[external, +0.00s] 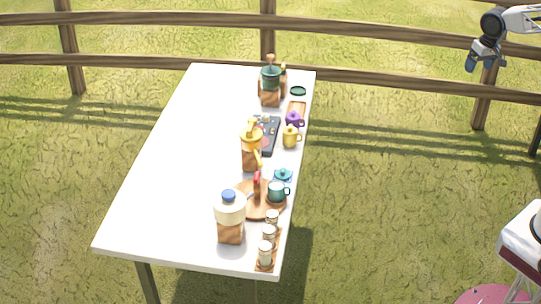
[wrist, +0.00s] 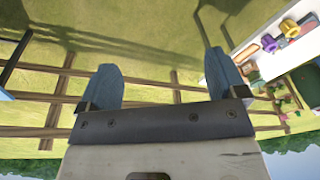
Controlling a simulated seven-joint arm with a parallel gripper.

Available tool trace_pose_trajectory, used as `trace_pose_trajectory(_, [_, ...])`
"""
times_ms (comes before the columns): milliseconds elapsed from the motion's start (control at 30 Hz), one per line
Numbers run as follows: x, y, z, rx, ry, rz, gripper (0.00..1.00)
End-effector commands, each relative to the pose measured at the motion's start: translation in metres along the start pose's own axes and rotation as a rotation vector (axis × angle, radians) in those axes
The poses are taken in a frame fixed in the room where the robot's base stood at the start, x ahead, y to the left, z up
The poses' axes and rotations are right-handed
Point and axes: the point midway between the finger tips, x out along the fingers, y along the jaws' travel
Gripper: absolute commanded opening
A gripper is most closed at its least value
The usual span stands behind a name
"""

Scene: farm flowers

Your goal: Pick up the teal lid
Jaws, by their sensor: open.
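The teal lid (external: 283,174) lies near the right edge of the white table in the external view, on what looks like a small blue piece. It sits just behind a teal mug (external: 276,192). I cannot make the lid out in the wrist view. My gripper (external: 480,62) hangs in the air at the upper right, well away from the table. In the wrist view my gripper (wrist: 164,78) has its two blue fingers wide apart with nothing between them.
The white table (external: 165,170) carries a yellow mug (external: 290,136), a purple mug (external: 293,120), a dark green lid (external: 298,91), a round wooden board (external: 245,203), several jars (external: 267,250) and a cream container (external: 230,208). The table's left side is clear. A wooden fence (external: 170,64) runs behind.

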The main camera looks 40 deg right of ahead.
Motion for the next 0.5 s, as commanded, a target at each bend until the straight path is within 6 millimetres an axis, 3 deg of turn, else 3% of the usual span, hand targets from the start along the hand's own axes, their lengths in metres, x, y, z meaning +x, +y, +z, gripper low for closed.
trace_pose_trajectory(500, [0.028,-0.106,-0.086,0.113,-0.041,0.000,0.90])
